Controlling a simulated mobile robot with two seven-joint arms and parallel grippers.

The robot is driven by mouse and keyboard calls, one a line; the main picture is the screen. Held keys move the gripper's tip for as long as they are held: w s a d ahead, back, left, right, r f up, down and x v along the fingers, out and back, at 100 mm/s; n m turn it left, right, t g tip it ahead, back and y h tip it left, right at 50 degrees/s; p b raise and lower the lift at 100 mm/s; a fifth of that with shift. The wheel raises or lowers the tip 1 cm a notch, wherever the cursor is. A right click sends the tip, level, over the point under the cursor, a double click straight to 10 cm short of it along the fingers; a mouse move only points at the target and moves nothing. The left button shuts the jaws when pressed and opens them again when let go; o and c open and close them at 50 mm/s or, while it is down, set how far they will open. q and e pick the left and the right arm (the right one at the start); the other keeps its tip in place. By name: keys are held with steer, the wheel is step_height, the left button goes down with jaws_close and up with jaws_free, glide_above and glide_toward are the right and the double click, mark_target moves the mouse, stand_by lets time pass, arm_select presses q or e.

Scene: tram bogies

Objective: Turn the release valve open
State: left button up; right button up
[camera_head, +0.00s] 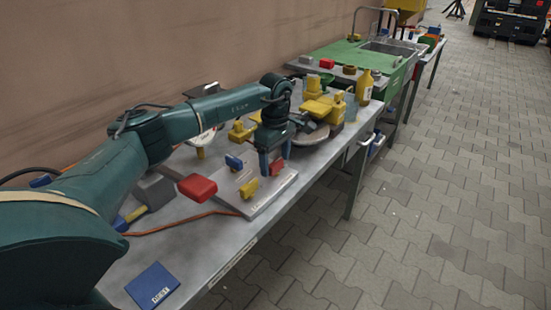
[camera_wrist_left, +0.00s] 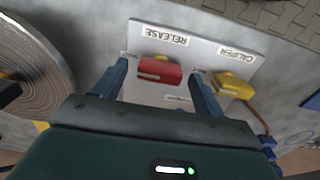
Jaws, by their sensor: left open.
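The release valve has a red handle (camera_wrist_left: 160,70) under a RELEASE label on a pale panel (camera_wrist_left: 215,45). In the left wrist view the handle lies crosswise between my fingers, with gaps at both sides. My left gripper (camera_wrist_left: 159,72) is open around it. In the head view the gripper (camera_head: 276,163) points down over the panel (camera_head: 262,206), and a bit of the red handle (camera_head: 277,167) shows between the fingers. A yellow handle (camera_wrist_left: 235,84) by the CALIPER label is just beside the right finger. My right gripper is not in view.
A blue handle (camera_head: 234,163) stands near the left of the panel. A larger red block (camera_head: 197,187), an orange cable (camera_head: 178,222) and a blue booklet (camera_head: 153,285) are nearer on the bench. Yellow parts (camera_head: 322,107) and a yellow bottle (camera_head: 364,87) crowd the far side.

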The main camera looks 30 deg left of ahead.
arm_select(q)
steer(key=shift+c, duration=0.3)
steer(key=c, duration=0.9)
